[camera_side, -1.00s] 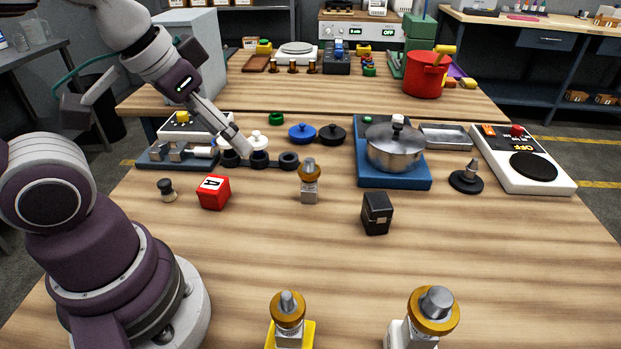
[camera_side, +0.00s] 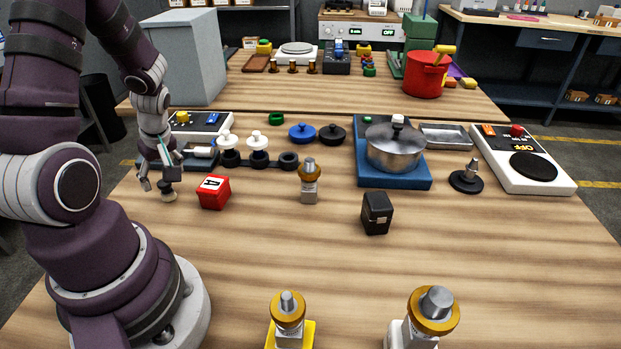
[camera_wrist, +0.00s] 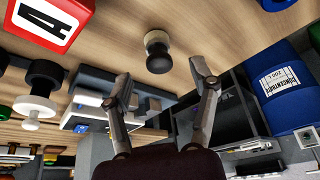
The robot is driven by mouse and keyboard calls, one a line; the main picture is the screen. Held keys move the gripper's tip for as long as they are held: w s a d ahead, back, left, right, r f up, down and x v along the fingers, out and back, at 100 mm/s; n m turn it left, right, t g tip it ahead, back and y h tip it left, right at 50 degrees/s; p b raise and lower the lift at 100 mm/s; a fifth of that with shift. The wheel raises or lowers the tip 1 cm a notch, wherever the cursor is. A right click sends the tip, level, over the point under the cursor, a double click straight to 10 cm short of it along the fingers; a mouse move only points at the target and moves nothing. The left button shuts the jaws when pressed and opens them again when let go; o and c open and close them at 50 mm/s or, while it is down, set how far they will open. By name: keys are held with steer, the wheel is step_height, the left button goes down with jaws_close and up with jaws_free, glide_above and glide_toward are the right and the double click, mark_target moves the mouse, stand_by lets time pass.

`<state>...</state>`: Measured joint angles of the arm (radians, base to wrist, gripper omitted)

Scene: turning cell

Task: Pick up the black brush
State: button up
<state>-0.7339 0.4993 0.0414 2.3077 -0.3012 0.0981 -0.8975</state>
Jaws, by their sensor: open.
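The black brush (camera_side: 167,196) is a small upright piece with a dark knob and a pale bottom, standing on the wooden table at the left. In the wrist view the brush (camera_wrist: 158,53) shows its rounded black top, with the pale part beyond it. My gripper (camera_side: 158,186) is over the brush, pointing down with its fingers spread. In the wrist view the open fingers of my gripper (camera_wrist: 161,77) are on either side of the line to the brush, which lies just past the tips. Nothing is held. My fingers partly hide the brush in the side view.
A red box (camera_side: 213,192) marked with a letter stands close to the right of the brush. Behind are a rack of black rings (camera_side: 258,160) with white knobs and a low device (camera_side: 200,127). Bare table lies in front. A blue drum (camera_wrist: 290,100) shows in the wrist view.

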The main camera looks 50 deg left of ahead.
mark_target(164, 185)
steer(key=x, duration=0.3)
steer(key=shift+a+f, duration=0.1)
steer(key=shift+f, duration=0.15)
steer(key=shift+c, duration=0.3)
jaws_close()
